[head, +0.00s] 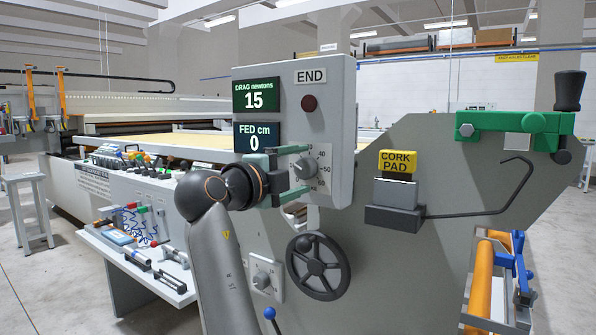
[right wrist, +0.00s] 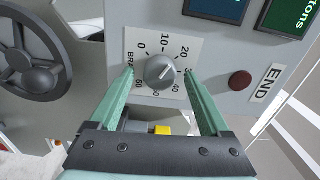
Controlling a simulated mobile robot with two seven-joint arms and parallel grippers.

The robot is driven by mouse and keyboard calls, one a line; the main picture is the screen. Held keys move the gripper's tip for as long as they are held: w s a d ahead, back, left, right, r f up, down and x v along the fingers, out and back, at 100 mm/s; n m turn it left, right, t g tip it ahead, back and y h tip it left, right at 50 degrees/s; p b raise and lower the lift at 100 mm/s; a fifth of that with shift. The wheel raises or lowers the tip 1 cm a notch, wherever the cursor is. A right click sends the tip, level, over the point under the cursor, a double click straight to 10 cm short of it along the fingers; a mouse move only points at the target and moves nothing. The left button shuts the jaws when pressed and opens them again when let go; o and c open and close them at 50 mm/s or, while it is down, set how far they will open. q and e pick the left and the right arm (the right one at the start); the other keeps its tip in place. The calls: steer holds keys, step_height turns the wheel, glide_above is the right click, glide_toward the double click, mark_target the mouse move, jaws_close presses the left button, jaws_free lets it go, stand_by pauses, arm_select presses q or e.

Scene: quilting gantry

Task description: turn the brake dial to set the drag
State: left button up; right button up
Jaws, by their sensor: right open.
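The brake dial (head: 304,168) is a grey knob on a numbered white plate on the grey panel. It also shows in the right wrist view (right wrist: 160,73), with a pale mark on its face. My right gripper (head: 306,170) is open, with its green fingertips on either side of the dial. In the right wrist view a gap shows between each finger and the knob; whether the tips reach its depth, I cannot tell. The drag display (head: 255,95) reads 15 newtons. My left gripper is not in view.
The FED cm display (head: 258,138) reads 0. A dark END button (head: 308,103) sits above the dial. Below are a black handwheel (head: 318,266) and another dial (head: 264,280). A cork pad block (head: 396,194) and a bent black rod (head: 490,208) stand out to the right.

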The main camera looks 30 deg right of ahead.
steer(key=shift+a, duration=0.1)
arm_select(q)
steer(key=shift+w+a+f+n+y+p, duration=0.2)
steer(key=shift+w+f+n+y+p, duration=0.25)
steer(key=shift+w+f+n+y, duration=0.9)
arm_select(e)
steer(key=v, duration=1.2)
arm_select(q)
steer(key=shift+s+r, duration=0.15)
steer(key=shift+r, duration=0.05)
arm_select(e)
steer(key=shift+s+a, duration=0.15)
